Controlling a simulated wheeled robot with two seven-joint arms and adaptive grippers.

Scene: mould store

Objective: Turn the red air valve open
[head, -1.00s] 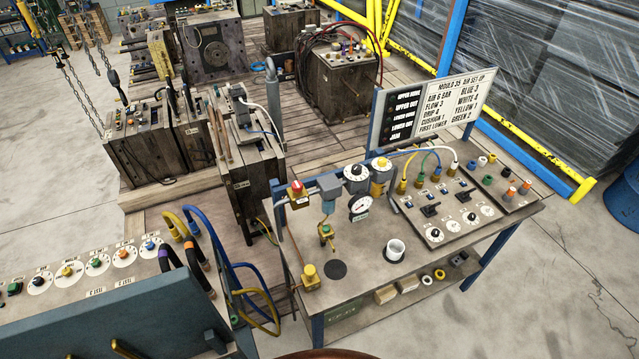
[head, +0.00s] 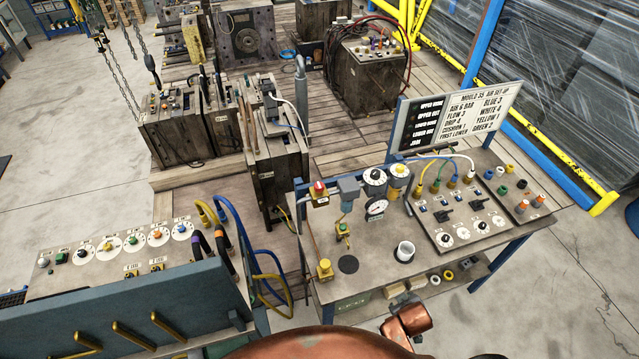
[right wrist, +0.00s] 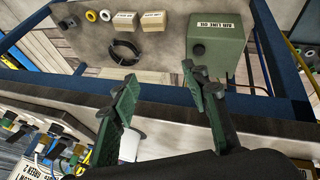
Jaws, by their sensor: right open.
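The red air valve (head: 318,188) has a red knob on a brass-yellow body. It sits at the back left corner of the right-hand bench (head: 335,288) in the head view. I cannot tell its exact setting. A round pressure gauge (head: 376,208) and two dial-topped regulators stand to its right. My right gripper (right wrist: 163,88) shows in the right wrist view, its two green fingers apart with nothing between them. It is by the bench's edge, away from the valve, which that view does not show. My left gripper is in neither current view.
A white cup (head: 404,251) stands on the bench, with a switch panel (head: 462,215) and sign board (head: 457,115) behind. A green oil box (right wrist: 217,45) sits on the lower shelf. A second control bench (head: 110,312) stands left, with hoses between.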

